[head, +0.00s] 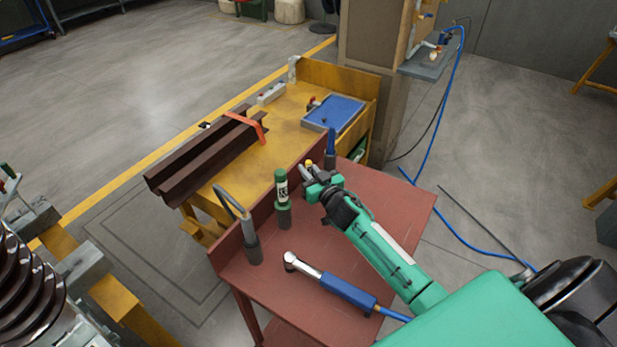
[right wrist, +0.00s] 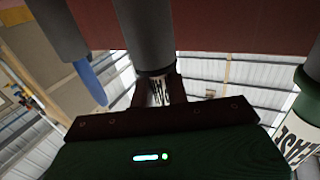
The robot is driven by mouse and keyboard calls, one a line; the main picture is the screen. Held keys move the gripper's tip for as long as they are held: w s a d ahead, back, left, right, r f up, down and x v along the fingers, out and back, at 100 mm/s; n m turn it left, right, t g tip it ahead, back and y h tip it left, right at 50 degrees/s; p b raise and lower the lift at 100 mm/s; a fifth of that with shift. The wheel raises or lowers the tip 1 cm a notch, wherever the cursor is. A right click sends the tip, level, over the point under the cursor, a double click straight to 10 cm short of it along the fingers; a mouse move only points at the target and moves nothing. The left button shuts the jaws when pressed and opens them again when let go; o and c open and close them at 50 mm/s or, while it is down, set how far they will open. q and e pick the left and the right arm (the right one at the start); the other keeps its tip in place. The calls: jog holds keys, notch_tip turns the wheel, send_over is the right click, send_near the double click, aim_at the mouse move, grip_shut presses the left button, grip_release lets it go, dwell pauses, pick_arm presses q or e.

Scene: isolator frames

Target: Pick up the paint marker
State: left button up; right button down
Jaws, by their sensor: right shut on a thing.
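The paint marker (head: 309,163) shows as a small yellow-topped piece at my right gripper (head: 311,174), near the back edge of the red bench. In the right wrist view the gripper's two dark fingers (right wrist: 158,92) are closed on a white body with black lettering, the marker (right wrist: 159,88). Its end sits in or against a dark grey cylindrical holder (right wrist: 146,35); I cannot tell how deep. Most of the marker is hidden by the fingers. My left gripper is not in view.
A green-and-white grease tube (head: 282,188) stands left of the gripper. A blue-handled tool (head: 331,142) stands behind it. A curved-handled tool (head: 248,228) stands at the left edge. A blue-gripped wrench (head: 345,290) lies on the red bench (head: 320,235). A yellow workbench (head: 235,175) is behind.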

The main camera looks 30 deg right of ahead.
jog(key=shift+r, duration=0.1)
notch_tip(320, 180, up, 20)
dwell(0.6)
dwell(0.4)
